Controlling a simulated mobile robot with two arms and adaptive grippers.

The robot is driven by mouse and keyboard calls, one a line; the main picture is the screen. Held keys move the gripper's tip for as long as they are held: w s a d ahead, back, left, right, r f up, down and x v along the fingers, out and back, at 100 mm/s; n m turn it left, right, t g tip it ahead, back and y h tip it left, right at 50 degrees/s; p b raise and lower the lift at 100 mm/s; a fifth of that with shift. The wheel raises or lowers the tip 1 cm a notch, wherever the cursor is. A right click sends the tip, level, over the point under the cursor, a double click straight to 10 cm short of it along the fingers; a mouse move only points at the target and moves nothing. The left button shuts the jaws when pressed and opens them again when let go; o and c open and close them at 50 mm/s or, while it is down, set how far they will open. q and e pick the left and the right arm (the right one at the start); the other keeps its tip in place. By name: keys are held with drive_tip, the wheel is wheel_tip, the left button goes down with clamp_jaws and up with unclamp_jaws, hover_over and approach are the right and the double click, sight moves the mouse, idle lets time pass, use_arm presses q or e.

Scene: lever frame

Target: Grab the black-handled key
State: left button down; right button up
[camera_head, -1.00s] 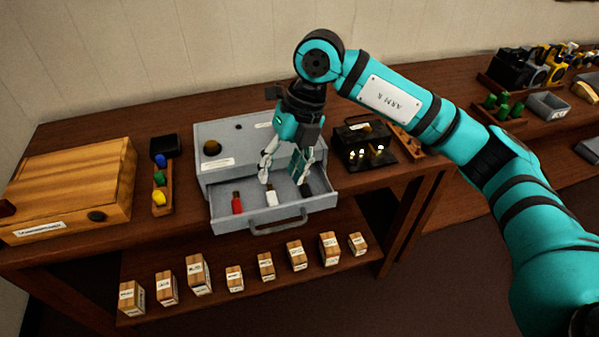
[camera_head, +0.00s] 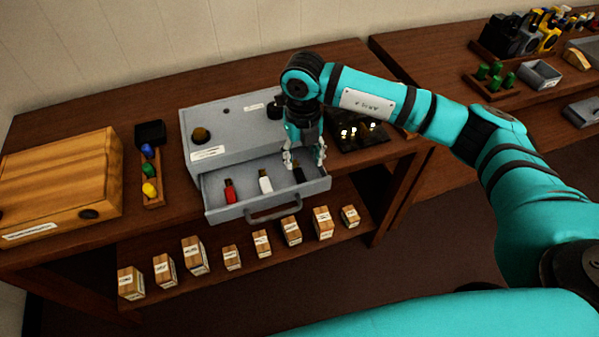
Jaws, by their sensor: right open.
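The black-handled key (camera_head: 298,175) lies at the right end of the pulled-out drawer (camera_head: 222,212) of a grey box. A white-handled key (camera_head: 265,182) lies to its left, and a red-handled key (camera_head: 230,191) lies farther left. My right gripper (camera_head: 304,163) points down over the right end of the drawer, with its fingers apart around the top of the black-handled key. I cannot tell whether the fingers touch it. The fingers partly hide the key. My left gripper is out of view.
The grey box (camera_head: 222,125) stands behind the drawer, whose handle (camera_head: 272,211) faces front. A wooden box (camera_head: 60,185) and a rack with coloured pieces (camera_head: 150,175) stand to the left. Several small wooden blocks line the lower shelf.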

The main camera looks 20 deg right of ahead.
sight(299, 174)
drive_tip(key=shift+f, duration=0.25)
drive_tip(key=f, duration=0.1)
drive_tip(key=f+p, duration=0.1)
drive_tip(key=f, duration=0.1)
drive_tip(key=f+p, duration=0.1)
drive_tip(key=shift+a+f, duration=0.2)
drive_tip(key=shift+a, duration=0.2)
drive_tip(key=shift+f, duration=0.25)
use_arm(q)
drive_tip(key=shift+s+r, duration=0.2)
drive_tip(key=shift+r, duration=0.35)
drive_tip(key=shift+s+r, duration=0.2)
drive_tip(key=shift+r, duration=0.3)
use_arm(e)
clamp_jaws()
